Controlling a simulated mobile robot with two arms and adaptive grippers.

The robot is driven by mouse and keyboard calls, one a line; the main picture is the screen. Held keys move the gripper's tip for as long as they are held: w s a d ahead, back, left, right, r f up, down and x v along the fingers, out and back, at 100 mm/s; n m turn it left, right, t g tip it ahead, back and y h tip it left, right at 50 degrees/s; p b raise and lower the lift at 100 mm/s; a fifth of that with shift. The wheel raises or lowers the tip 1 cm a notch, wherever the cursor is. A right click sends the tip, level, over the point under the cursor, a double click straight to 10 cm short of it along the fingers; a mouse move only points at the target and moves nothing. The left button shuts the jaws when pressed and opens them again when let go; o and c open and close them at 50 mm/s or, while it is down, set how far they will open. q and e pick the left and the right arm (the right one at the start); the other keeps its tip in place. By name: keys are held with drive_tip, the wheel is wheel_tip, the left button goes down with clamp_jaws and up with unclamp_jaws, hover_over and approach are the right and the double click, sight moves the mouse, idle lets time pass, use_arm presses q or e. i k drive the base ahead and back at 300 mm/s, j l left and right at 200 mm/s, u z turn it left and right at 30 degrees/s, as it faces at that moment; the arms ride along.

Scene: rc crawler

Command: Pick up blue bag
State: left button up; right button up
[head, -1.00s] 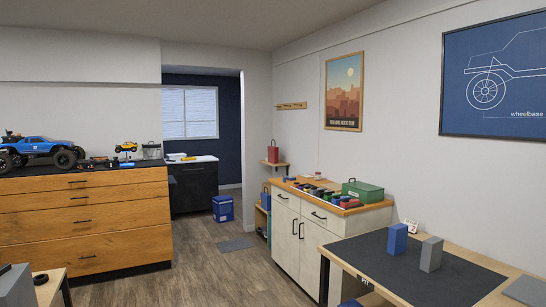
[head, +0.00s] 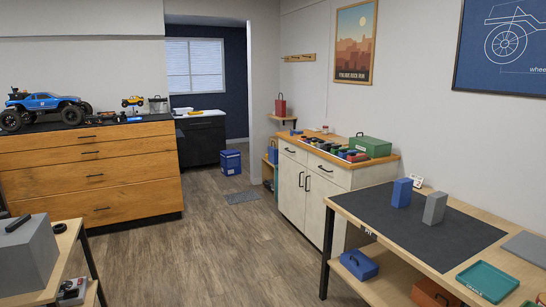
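A blue bag-like item with a dark handle (head: 357,264) sits on the lower shelf of the right worktable, near its left end. A blue box-shaped container with a white label (head: 231,163) stands on the floor by the dark cabinet in the back. A plain blue block (head: 402,193) stands upright on the table's dark mat. I cannot tell for certain which one is the bag. Neither of my grippers is in view.
The right worktable (head: 343,207) also holds a grey block (head: 435,208) and a teal tray (head: 488,281). A wooden drawer chest (head: 95,174) stands left. Open wooden floor (head: 215,250) lies between.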

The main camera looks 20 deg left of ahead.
sight(273, 152)
drive_tip(key=i+j+u, duration=0.3)
drive_tip(key=i, duration=0.15)
drive_tip(key=i+u, duration=0.25)
drive_tip(key=i, duration=0.2)
drive_tip(key=i+u, duration=0.2)
drive_tip(key=i, duration=4.8)
drive_tip(key=i+z, duration=0.15)
drive_tip(key=i, duration=0.3)
drive_tip(key=i+j+z, duration=0.2)
drive_tip(key=i, duration=0.25)
drive_tip(key=i+j+z, duration=0.15)
drive_tip(key=i, duration=0.35)
drive_tip(key=i+j+z, duration=0.2)
drive_tip(key=i, duration=0.25)
